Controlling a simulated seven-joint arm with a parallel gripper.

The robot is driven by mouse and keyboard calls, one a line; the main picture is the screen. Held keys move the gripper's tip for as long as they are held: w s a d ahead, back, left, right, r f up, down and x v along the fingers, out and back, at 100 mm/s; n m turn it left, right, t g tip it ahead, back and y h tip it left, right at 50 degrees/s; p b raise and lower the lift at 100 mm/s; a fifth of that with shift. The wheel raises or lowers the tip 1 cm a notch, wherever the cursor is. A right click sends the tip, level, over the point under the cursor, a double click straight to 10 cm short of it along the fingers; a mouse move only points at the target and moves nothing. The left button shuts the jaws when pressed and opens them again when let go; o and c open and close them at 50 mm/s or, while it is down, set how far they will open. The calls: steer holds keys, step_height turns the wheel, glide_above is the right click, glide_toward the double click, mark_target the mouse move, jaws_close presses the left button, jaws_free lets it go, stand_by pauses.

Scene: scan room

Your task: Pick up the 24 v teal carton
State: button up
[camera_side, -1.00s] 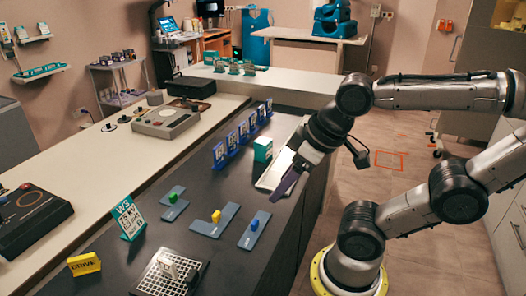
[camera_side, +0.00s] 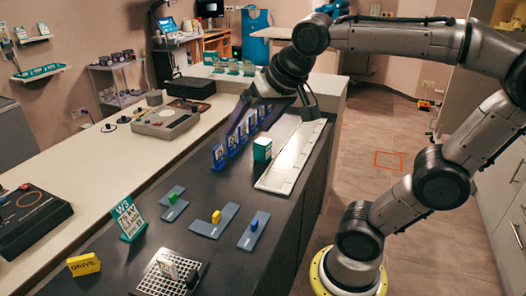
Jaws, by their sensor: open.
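The teal carton (camera_side: 262,149) is a small box with a teal top and a pale band around its side. It stands upright on the dark counter, beside the white slotted tray (camera_side: 300,150).
Blue plates with a green, a yellow (camera_side: 216,216) and a blue block lie nearer on the counter. A teal sign (camera_side: 129,218), a yellow DRIVE block (camera_side: 84,264) and a perforated rack (camera_side: 168,276) stand at the front. Dark counter lies bare between the plates and card stands.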

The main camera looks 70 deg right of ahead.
steer(key=w+d+r+m+g+h, duration=0.1)
steer(key=w+d+r+m+h, duration=0.1)
steer(key=w+d+m, duration=0.65)
steer(key=m+g, duration=0.4)
steer(key=g, duration=0.2)
glide_above(263, 141)
steer(key=a, duration=0.3)
step_height(263, 141, down, 24)
steer(key=r, duration=0.1)
steer(key=shift+h, duration=0.3)
steer(key=x, duration=0.7)
steer(key=shift+w+a+f, duration=0.1)
steer(key=shift+w, duration=0.05)
steer(key=shift+a+x, duration=0.2)
steer(key=shift+x, duration=3)
steer(key=c, duration=1.3)
steer(key=shift+c, duration=0.3)
